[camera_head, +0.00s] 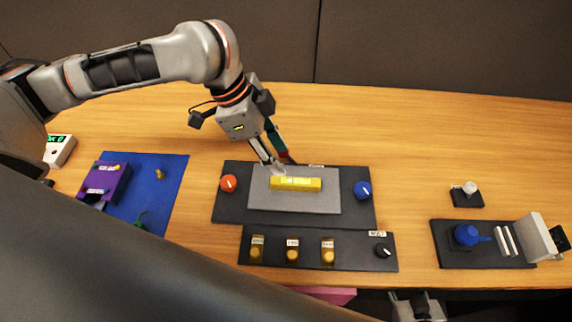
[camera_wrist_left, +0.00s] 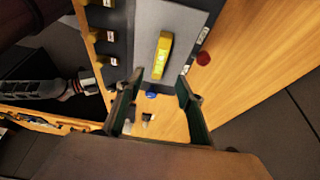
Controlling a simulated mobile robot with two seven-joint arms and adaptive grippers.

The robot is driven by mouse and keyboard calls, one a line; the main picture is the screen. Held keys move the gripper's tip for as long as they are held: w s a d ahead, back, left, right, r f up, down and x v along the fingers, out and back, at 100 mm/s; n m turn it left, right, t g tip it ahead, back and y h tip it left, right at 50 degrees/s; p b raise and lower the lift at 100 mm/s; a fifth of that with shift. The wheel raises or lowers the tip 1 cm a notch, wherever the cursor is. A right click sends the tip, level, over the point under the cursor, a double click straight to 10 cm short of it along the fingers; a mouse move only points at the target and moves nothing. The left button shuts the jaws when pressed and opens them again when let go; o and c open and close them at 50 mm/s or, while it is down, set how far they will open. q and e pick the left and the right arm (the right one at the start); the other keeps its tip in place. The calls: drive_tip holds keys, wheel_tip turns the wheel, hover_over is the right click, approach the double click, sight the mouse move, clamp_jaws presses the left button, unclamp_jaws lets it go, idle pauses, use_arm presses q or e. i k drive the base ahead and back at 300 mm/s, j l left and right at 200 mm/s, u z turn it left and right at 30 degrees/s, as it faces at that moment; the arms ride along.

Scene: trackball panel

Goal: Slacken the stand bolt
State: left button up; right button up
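I cannot tell for certain which part is the stand bolt. At the right end of the table a black plate (camera_head: 445,262) carries a blue rounded part with a short arm (camera_head: 467,236), white bars (camera_head: 506,240) and a tilted pale stand (camera_head: 536,238). My left gripper (camera_head: 276,166) is over the back edge of the middle panel, close to the yellow bar (camera_head: 296,184). In the left wrist view its fingers (camera_wrist_left: 158,105) are wide apart and empty, with the yellow bar (camera_wrist_left: 162,55) beyond them. My right gripper (camera_head: 418,305) shows only partly at the bottom edge; its fingers are unclear.
The middle panel (camera_head: 225,208) has a red knob (camera_head: 228,184) and a blue knob (camera_head: 362,190). A front panel (camera_head: 345,263) holds several yellow parts and a black knob (camera_head: 382,251). A blue mat (camera_head: 172,195) with a purple block (camera_head: 106,181) lies left. The table's back is clear.

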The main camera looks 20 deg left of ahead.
sight(383, 249)
drive_tip(key=k, duration=1.5)
